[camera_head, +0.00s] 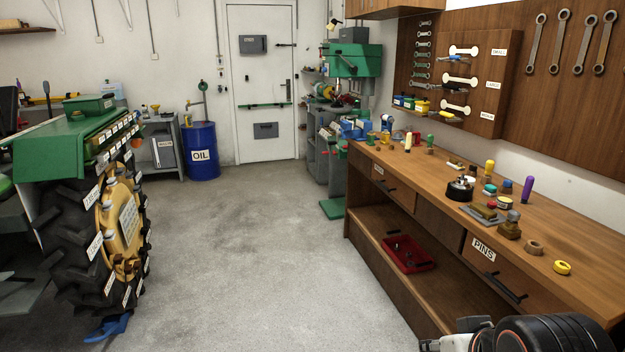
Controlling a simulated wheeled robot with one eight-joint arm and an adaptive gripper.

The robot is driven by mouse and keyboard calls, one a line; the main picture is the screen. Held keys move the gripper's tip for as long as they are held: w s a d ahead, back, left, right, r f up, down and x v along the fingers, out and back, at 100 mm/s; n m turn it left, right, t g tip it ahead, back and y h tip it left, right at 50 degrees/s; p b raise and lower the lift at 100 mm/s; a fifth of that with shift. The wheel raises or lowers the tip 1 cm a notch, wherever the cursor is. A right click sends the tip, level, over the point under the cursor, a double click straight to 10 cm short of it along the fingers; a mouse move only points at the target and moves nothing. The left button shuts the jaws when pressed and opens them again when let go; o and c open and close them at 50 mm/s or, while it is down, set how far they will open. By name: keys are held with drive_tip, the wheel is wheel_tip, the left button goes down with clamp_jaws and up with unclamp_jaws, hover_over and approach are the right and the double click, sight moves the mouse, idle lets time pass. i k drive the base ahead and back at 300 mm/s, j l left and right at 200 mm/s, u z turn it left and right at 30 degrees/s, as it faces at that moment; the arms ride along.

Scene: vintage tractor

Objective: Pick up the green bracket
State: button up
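I cannot pick out a green bracket for certain. Small green pieces stand on the wooden workbench: an upright green piece (430,140) near its far end and a low green piece (490,188) near the middle. Both are too small to identify. Part of my own arm shows at the bottom right edge, black with orange rings. Beside it a grey and white part, which may be my gripper (455,342), is cut off by the frame. Its fingers cannot be made out, and no held object shows. It is in front of the bench, well apart from the small green pieces.
The workbench (580,235) runs along the right, with many small items on top and a red tray (408,254) on its lower shelf. A tractor wheel (75,235) stands left. A blue oil drum (201,150) is at the back. The middle floor is clear.

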sight(370, 142)
drive_tip(key=i+j+u, duration=0.15)
drive_tip(key=i, duration=0.9)
drive_tip(key=i+j+u, duration=0.1)
drive_tip(key=i, duration=0.9)
drive_tip(key=i+z, duration=0.35)
drive_tip(key=i, duration=1.85)
